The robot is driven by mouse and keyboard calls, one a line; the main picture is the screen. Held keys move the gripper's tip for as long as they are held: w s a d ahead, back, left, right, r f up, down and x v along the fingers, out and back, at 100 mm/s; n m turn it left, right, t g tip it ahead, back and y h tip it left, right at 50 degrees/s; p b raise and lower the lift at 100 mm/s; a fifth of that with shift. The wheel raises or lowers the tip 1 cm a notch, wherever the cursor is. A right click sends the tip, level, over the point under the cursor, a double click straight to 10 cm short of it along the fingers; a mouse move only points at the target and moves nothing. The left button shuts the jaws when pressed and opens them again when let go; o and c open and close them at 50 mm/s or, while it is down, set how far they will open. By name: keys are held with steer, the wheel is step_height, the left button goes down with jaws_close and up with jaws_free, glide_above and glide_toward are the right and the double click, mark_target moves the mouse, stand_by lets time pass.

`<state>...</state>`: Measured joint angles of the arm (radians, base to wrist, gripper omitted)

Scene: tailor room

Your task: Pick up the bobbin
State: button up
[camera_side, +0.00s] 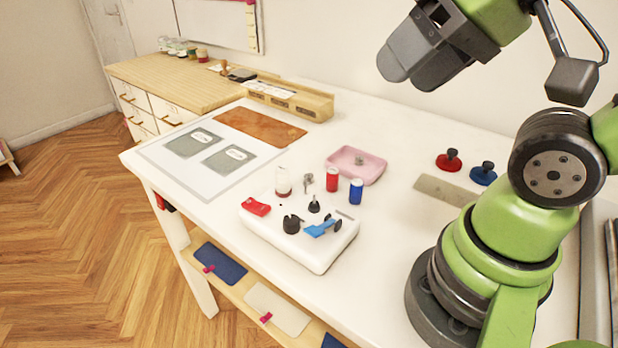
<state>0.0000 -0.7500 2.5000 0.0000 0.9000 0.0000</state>
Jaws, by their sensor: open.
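A small grey metal piece, which looks like the bobbin (359,159), sits in a shallow pink tray (372,172) on the white table. It is too small to make out in detail. My gripper (406,70) is raised high above the back of the table, up and to the right of the tray. It is open, well apart from the tray, and touches nothing. The gap between its fingers is hard to see from this side.
In front of the tray stands a white block (318,257) with black, red and blue fittings. A red spool (332,180) and a blue spool (356,192) stand close to the tray. Red (448,161) and blue (483,175) knobbed discs lie to the right. A brown mat (258,127) lies left.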

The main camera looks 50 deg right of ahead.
steer(key=shift+w, duration=0.15)
steer(key=n+g+h, duration=0.2)
steer(key=n+g, duration=0.2)
steer(key=g, duration=0.3)
glide_above(310, 176)
step_height(310, 176, down, 21)
steer(key=f, duration=0.4)
steer(key=shift+s+a+f, duration=0.15)
steer(key=shift+s+f, duration=0.1)
steer(key=shift+s, duration=0.15)
steer(key=f, duration=0.5)
steer(key=shift+w+f, duration=0.25)
steer(key=shift+f, duration=0.1)
